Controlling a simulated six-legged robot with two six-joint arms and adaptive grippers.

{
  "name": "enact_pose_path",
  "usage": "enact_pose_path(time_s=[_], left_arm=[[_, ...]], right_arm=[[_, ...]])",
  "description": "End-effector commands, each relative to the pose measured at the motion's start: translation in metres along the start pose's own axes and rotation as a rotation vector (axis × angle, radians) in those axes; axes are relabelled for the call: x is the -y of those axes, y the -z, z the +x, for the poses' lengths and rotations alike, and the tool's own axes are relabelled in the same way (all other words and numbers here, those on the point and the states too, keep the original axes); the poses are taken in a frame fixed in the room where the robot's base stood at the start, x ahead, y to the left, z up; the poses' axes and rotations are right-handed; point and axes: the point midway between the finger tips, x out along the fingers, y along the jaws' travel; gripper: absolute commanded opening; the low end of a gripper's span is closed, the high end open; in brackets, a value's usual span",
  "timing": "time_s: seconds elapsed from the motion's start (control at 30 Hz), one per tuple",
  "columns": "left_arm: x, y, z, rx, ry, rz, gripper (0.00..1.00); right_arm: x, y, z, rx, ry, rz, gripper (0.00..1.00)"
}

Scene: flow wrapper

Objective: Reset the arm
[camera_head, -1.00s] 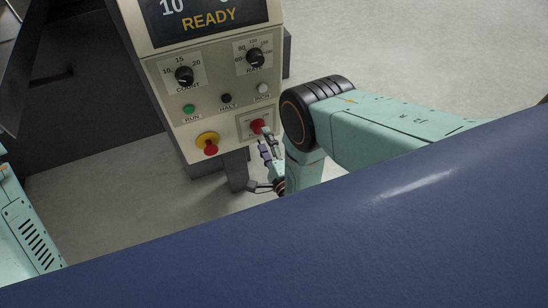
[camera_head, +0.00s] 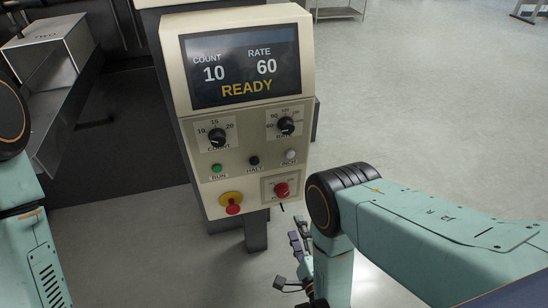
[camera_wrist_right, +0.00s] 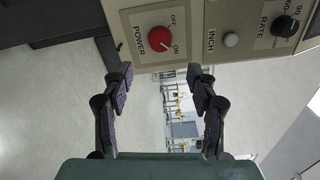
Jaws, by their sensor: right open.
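My right gripper (camera_head: 299,238) is open and empty, below the control panel's red power knob (camera_head: 282,190). The right wrist view shows its two fingers (camera_wrist_right: 160,84) spread wide, with nothing between them. The red power knob (camera_wrist_right: 160,39) is ahead of them and apart from them; its pointer mark is towards ON. My right arm (camera_head: 420,225) comes in from the right, bent at its black-ringed joint. My left arm (camera_head: 25,200) shows at the left edge; its gripper is out of view.
The cream control panel (camera_head: 185,130) has a screen (camera_head: 240,70) reading COUNT 10, RATE 60, READY. A red emergency button (camera_head: 233,208) on a yellow base sits at its lower left. A metal chute (camera_head: 70,80) is at the left. Floor right of the panel is clear.

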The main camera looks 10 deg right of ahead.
Motion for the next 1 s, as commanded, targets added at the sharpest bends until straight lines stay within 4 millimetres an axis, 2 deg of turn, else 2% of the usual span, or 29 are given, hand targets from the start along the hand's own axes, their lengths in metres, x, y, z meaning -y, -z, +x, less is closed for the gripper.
enact_pose_path(time_s=[0.13,0.23,0.37,0.47,0.57,0.73,0.9,1.0], left_arm=[[0.0,0.0,-0.001,0.0,0.0,0.0,0.62],[0.0,0.0,-0.003,0.0,0.0,0.0,0.62],[0.0,0.0,-0.01,0.0,0.0,0.0,0.62],[0.0,0.0,-0.015,0.0,0.0,0.0,0.62],[0.0,0.0,-0.02,0.0,0.0,0.0,0.62],[0.0,0.0,-0.028,0.0,0.0,0.0,0.62],[0.0,0.0,-0.035,0.0,0.0,0.0,0.62],[0.0,0.0,-0.039,0.0,0.0,0.0,0.62]], right_arm=[[0.0,0.001,0.0,-0.002,-0.011,-0.013,0.58],[-0.002,0.007,0.001,-0.01,-0.082,-0.099,0.58],[-0.009,0.022,-0.006,-0.004,-0.292,-0.34,0.58],[-0.014,0.035,-0.024,0.041,-0.488,-0.549,0.58],[-0.014,0.045,-0.05,0.127,-0.678,-0.742,0.58],[-0.002,0.054,-0.111,0.369,-0.978,-1.022,0.58],[0.026,0.052,-0.185,0.712,-1.208,-1.206,0.58],[0.045,0.048,-0.225,0.895,-1.294,-1.254,0.58]])
